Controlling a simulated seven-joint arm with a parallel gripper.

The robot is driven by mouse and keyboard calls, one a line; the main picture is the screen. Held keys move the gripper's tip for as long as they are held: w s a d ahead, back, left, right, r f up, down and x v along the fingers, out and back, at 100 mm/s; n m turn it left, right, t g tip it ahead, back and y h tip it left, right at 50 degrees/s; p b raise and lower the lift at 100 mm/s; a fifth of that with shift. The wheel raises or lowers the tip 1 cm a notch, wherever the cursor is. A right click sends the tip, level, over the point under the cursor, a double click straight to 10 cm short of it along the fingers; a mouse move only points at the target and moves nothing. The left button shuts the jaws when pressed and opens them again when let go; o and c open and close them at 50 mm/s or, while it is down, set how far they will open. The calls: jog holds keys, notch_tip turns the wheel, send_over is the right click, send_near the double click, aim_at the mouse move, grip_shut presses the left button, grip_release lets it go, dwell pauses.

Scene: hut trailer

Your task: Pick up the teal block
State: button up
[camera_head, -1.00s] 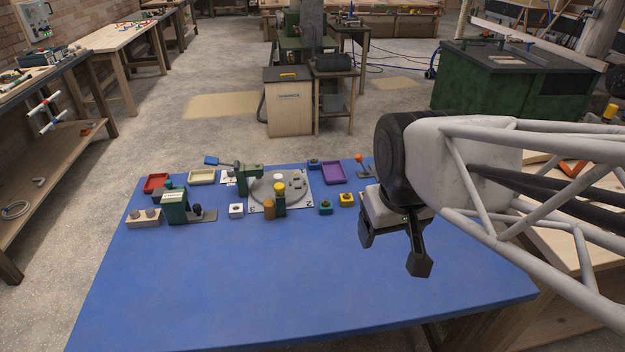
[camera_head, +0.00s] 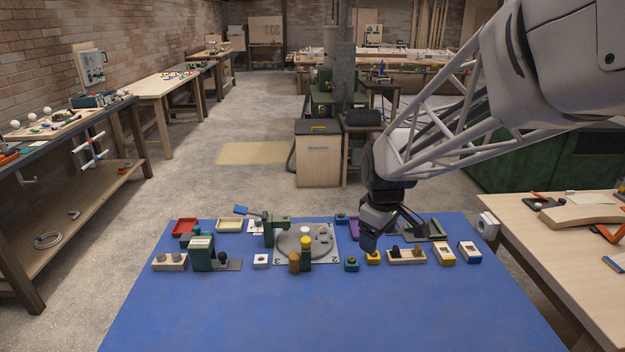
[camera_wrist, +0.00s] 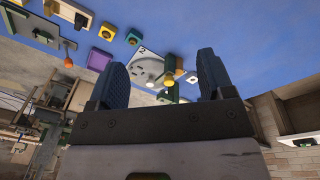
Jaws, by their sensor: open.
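The teal block (camera_head: 351,264) is a small cube with a dark top, on the blue table right of the round plate, beside a yellow block (camera_head: 373,258). In the wrist view the teal block (camera_wrist: 134,38) shows near the top, beside the yellow one (camera_wrist: 108,31). My gripper (camera_head: 372,240) is above the table's back right part, up and to the right of the teal block in the head view, apart from it. In the wrist view its two fingers (camera_wrist: 162,75) are spread wide with nothing held between them.
A round grey plate (camera_head: 320,251) with a green fixture (camera_head: 276,230) stands left of the teal block. A wooden holder (camera_head: 407,257) and yellow and blue blocks lie to the right. A purple tray (camera_wrist: 100,57) is close by. The table's front (camera_head: 300,315) is clear.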

jog(key=w+f+n, duration=0.4)
jog(key=w+f, duration=0.4)
jog(key=w, duration=0.3)
jog(key=n+g, duration=0.1)
jog(key=n, duration=0.3)
send_over(352, 259)
notch_tip(352, 259, down, 9)
jog(key=shift+f, duration=0.2)
jog(key=shift+f, duration=1.3)
jog(key=shift+w+f, duration=0.1)
jog(key=shift+f, duration=2.5)
